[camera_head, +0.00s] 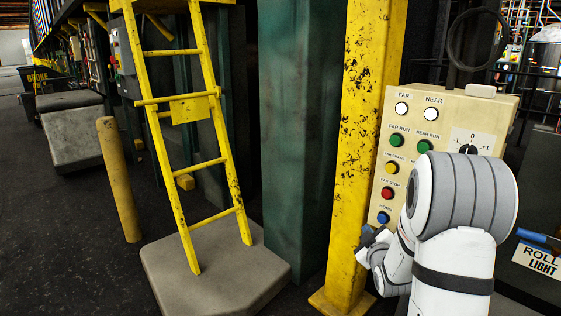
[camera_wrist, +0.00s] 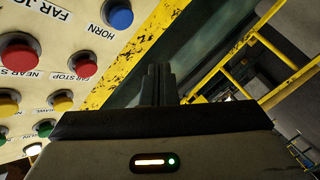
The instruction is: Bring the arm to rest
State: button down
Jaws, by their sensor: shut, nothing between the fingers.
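My arm, white with grey bands, rises at the right of the head view, in front of the lower right of a cream control panel (camera_head: 455,112). My gripper (camera_head: 366,238) points left, just below the blue horn button (camera_head: 383,217). In the wrist view my gripper (camera_wrist: 159,70) shows as two dark fingers close together, with nothing between them. The panel also fills the left of the wrist view (camera_wrist: 50,70), with the horn button (camera_wrist: 118,14) and a red far stop button (camera_wrist: 83,64) nearby. I cannot tell whether the gripper touches the panel.
A chipped yellow post (camera_head: 360,120) stands directly left of the panel, with a green column (camera_head: 290,130) beside it. A yellow ladder (camera_head: 205,160) stands on a grey plinth (camera_head: 215,272). A yellow bollard (camera_head: 118,180) is further left. Dark floor (camera_head: 60,250) lies open at the left.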

jog(key=s+a+r+m+g+p, duration=0.2)
jog(key=s+a+r+g+p, duration=0.15)
jog(key=s+r+p, duration=0.35)
jog(key=s+a+r+m+g+p, duration=0.25)
jog(key=a+r+p, duration=0.2)
jog(key=r, duration=0.45)
jog(key=s+a+r+m+g+p, duration=0.1)
jog(key=s+a+r+g+p, duration=0.1)
jog(key=s, duration=0.5)
jog(key=s+a+r+m+g+y+p, duration=0.1)
jog(key=s+a+r+g+p, duration=0.2)
jog(key=s+r+p, duration=0.3)
jog(key=s+a+r+m+g+y+p, duration=0.1)
jog(key=s+a+r+p, duration=0.3)
jog(key=s, duration=0.6)
jog(key=shift+s+r+g, duration=0.2)
jog(key=shift+r+g, duration=0.25)
jog(key=shift+g, duration=0.45)
jog(key=shift+d+m, duration=0.1)
jog(key=shift+m, duration=0.15)
